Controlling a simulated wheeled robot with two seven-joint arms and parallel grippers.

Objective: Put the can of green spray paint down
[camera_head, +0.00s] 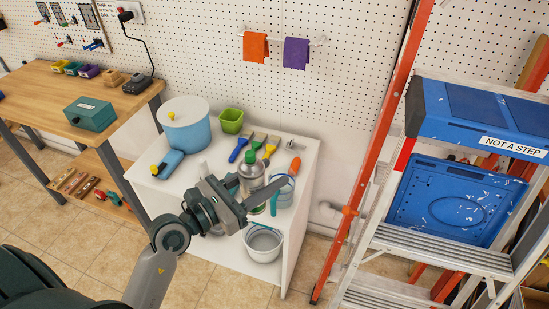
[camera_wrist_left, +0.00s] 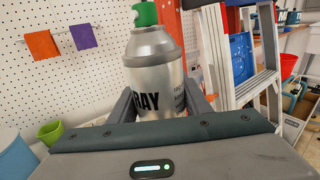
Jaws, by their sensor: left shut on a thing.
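The can of green spray paint (camera_head: 251,172) is a silver can with a dark top band and a green cap, seen in the head view over the white table (camera_head: 215,255). My left gripper (camera_head: 249,194) is shut on its body. In the left wrist view the can (camera_wrist_left: 157,85) stands upright between the fingers, with part of its lettering showing and its lower part hidden behind the gripper. Whether its base touches the tabletop cannot be told. My right gripper is not in view.
Brushes, a green pot (camera_head: 231,121), a blue bucket (camera_head: 188,128) and a blue tool (camera_head: 169,164) take the back and left. A ladder (camera_head: 440,238) stands right. The table's front-left top looks bare.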

